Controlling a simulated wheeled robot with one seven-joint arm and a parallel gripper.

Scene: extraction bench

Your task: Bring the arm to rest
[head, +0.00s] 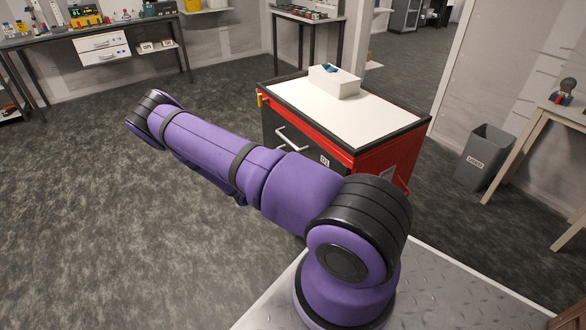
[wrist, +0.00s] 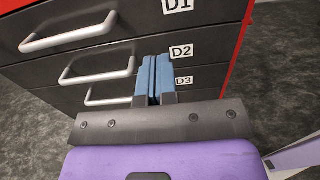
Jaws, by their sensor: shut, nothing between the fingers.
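My arm (head: 210,145) is purple with black joints and stretches across the head view toward the upper left, in front of the red and black drawer cabinet (head: 385,160). My gripper is hidden in the head view. In the wrist view my gripper (wrist: 153,82) shows two blue finger pads pressed together with nothing between them. It points at the cabinet front, near the drawer marked D2 (wrist: 190,58). The D2 handle (wrist: 98,75) lies just left of the fingers. I cannot tell whether the fingers touch the front.
The cabinet's white top (head: 350,115) carries a white box (head: 334,84) with something teal in it. A grey bin (head: 484,157) and a wooden table (head: 535,125) stand to the right. A workbench (head: 95,38) is at the back left. The carpet (head: 90,220) at left is clear.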

